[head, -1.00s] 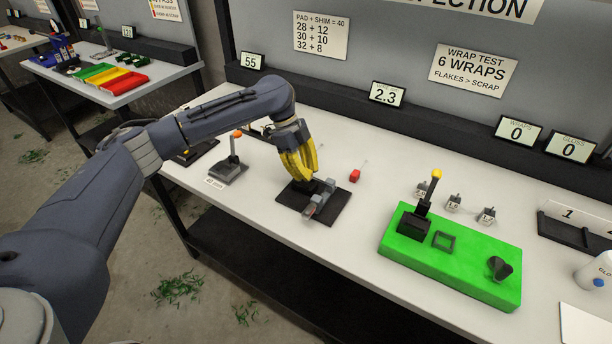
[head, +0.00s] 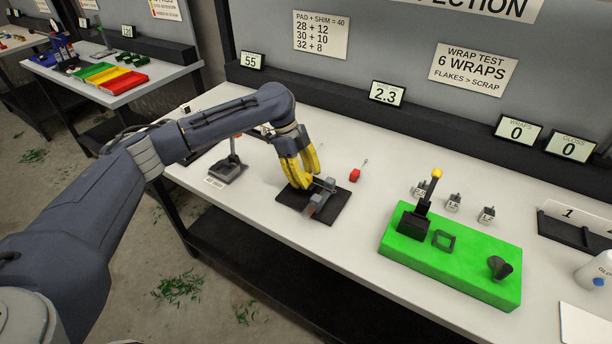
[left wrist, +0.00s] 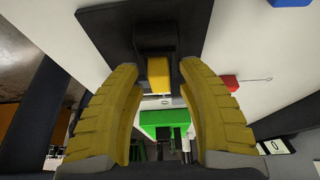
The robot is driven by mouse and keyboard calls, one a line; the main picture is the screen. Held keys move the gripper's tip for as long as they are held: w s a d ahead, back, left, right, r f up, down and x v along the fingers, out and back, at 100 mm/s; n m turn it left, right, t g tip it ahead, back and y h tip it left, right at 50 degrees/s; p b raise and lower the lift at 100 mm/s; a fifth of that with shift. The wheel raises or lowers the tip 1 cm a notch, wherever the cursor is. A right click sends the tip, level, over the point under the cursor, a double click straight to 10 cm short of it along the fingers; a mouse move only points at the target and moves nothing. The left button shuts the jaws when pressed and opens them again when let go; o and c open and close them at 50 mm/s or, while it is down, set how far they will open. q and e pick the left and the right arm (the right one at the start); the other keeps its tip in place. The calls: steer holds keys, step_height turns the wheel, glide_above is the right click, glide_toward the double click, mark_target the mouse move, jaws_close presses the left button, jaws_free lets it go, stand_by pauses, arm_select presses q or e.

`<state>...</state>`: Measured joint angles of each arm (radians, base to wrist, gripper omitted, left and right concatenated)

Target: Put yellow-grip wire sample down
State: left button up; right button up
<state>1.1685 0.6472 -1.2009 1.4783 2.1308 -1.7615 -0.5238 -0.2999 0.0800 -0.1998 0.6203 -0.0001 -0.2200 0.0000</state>
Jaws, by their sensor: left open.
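My left gripper (head: 302,184), with ribbed yellow fingers, is low over the dark plate (head: 335,212) on the white bench. In the left wrist view its fingers (left wrist: 160,78) are apart, with a gap on both sides of a small yellow block. This block, which looks like the yellow grip of the wire sample (left wrist: 158,82), is next to a black fixture (left wrist: 156,40). I cannot make out its wire. In the head view the fingers hide the yellow grip. My right gripper is not in view.
A red-grip wire sample (head: 355,175) lies just right of the plate. A grey clamp-like part (head: 319,204) sits on the plate. A lever stand (head: 229,172) is at left, and a green fixture base (head: 465,272) is at right. Clear bench lies between plate and green base.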

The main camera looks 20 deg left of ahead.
arm_select(q)
steer(key=v, duration=1.2)
steer(key=shift+r, duration=0.15)
